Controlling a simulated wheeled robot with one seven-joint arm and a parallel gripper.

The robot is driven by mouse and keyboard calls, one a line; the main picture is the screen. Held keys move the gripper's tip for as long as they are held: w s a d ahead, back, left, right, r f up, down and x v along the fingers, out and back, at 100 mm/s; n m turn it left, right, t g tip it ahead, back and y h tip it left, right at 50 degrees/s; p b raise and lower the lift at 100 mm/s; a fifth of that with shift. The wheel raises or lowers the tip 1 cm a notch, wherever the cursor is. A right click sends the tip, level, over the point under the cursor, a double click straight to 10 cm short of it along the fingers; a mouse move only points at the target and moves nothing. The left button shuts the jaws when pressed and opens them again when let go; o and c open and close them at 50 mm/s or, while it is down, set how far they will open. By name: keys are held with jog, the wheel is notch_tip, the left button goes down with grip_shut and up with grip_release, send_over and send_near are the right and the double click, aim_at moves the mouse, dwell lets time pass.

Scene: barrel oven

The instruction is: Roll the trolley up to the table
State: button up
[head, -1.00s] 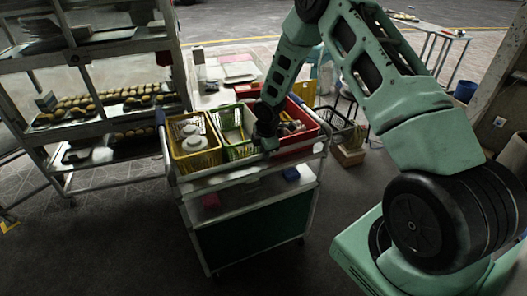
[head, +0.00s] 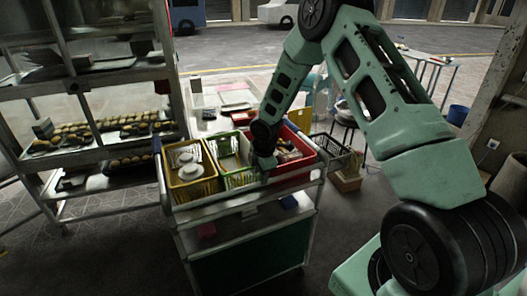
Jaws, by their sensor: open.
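The trolley (head: 247,265) stands in front of me, with a pale metal frame and a dark green lower panel. Its top holds a yellow basket (head: 190,190), a green basket (head: 236,180) and a red crate (head: 318,158). My gripper (head: 263,170) reaches down over the trolley's near rim beside the green basket; its fingertips are small and largely hidden, and I cannot tell whether they touch the rim. The table (head: 207,122), pale, with papers on it, lies just behind the trolley. The gap between trolley and table is hidden by the baskets.
A tall rack with trays of buns (head: 85,135) stands at the left, close to the trolley. A black wire basket (head: 331,150) on a wooden crate (head: 347,180) is at the right. Another table (head: 432,58) and a blue bucket (head: 458,115) stand farther back. The near left floor is clear.

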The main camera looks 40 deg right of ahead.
notch_tip(320, 180, up, 14)
jog(key=s, duration=0.2)
jog(key=shift+s+a+f, duration=0.15)
jog(key=shift+s+a, duration=0.05)
jog(key=shift+s, duration=0.1)
jog(key=s+a+r+m, duration=0.25)
jog(key=s+a, duration=0.25)
jog(key=a, duration=0.4)
jog(key=s+a+r+m, duration=0.1)
jog(key=s+a+r, duration=0.2)
jog(key=s+a, duration=0.45)
jog(key=s+a+r+m+g, duration=0.1)
jog(key=s+a, duration=0.4)
jog(key=s, duration=0.5)
jog(key=s+a+r+m+g+y, duration=0.1)
jog(key=s+a+m, duration=0.2)
jog(key=s, duration=0.7)
jog(key=shift+a+m, duration=0.35)
jog(key=shift+a, duration=0.55)
